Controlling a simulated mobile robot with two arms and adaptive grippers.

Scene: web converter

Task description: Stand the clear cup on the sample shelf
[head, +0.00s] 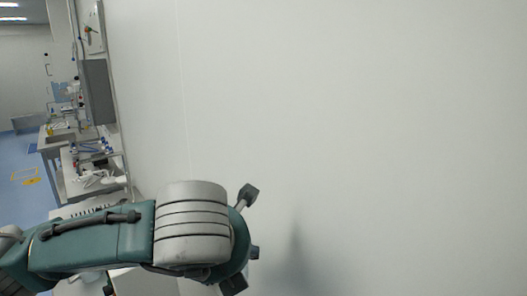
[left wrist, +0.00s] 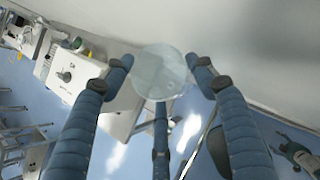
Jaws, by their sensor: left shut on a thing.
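The clear cup (left wrist: 160,72) shows in the left wrist view as a pale, see-through disc between the fingers. My left gripper (left wrist: 163,80) has its blue jointed fingers shut around the cup. In the head view my left gripper (head: 247,240) is mostly hidden behind its own wrist, close to the pale wall; only dark finger parts stick out. The cup cannot be seen in the head view. I cannot make out the sample shelf for sure in either view. My right gripper is not in view.
A large blank wall (head: 350,120) fills most of the head view. At far left are a grey wall box (head: 97,92) and benches (head: 92,172) with small lab items. In the wrist view, a white box-like unit (left wrist: 78,70) stands beyond the fingers, above blue floor.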

